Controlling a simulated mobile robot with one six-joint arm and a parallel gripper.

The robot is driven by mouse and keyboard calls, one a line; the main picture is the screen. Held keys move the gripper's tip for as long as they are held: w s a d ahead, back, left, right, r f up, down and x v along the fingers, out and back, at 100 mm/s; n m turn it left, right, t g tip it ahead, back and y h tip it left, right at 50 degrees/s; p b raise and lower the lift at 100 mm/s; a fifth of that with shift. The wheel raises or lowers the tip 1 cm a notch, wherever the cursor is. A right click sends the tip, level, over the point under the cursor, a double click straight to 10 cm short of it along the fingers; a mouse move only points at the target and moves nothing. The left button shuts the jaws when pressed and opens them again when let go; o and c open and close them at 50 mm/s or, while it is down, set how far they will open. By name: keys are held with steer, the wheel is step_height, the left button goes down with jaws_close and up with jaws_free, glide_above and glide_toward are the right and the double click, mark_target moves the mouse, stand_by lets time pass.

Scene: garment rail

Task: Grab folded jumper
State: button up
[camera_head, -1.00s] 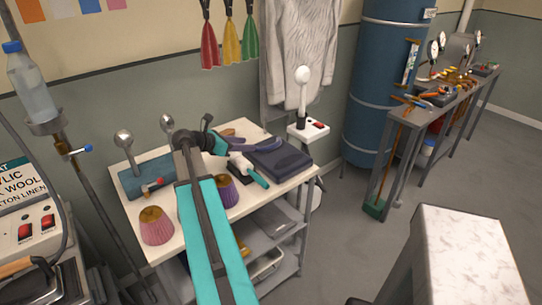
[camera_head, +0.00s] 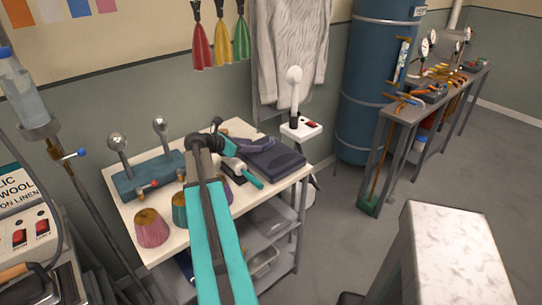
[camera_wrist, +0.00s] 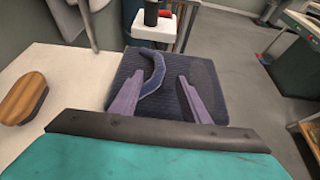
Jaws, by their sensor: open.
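The folded jumper (camera_head: 278,163) is a dark navy flat bundle on the right part of the cream tabletop. In the wrist view the jumper (camera_wrist: 205,73) lies ahead of and beneath the fingers, with a curved ribbed band on its top, perhaps a collar. My gripper (camera_head: 256,146) reaches over the table at the jumper's left side. In the wrist view its two purple fingers (camera_wrist: 158,98) are apart, with nothing held between them. They overlap the near part of the jumper; I cannot tell whether they touch it.
A wooden brush (camera_wrist: 22,98) shows at left in the wrist view. A white stand (camera_head: 300,130) is just behind the jumper. A marble-topped block (camera_head: 455,250) stands front right.

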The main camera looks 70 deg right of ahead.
mark_target(264, 146)
steer(key=shift+x, duration=1.1)
steer(key=shift+s, duration=0.1)
steer(key=shift+p+x, duration=1.2)
steer(key=shift+x, duration=1.4)
steer(key=shift+f, duration=0.1)
jaws_close()
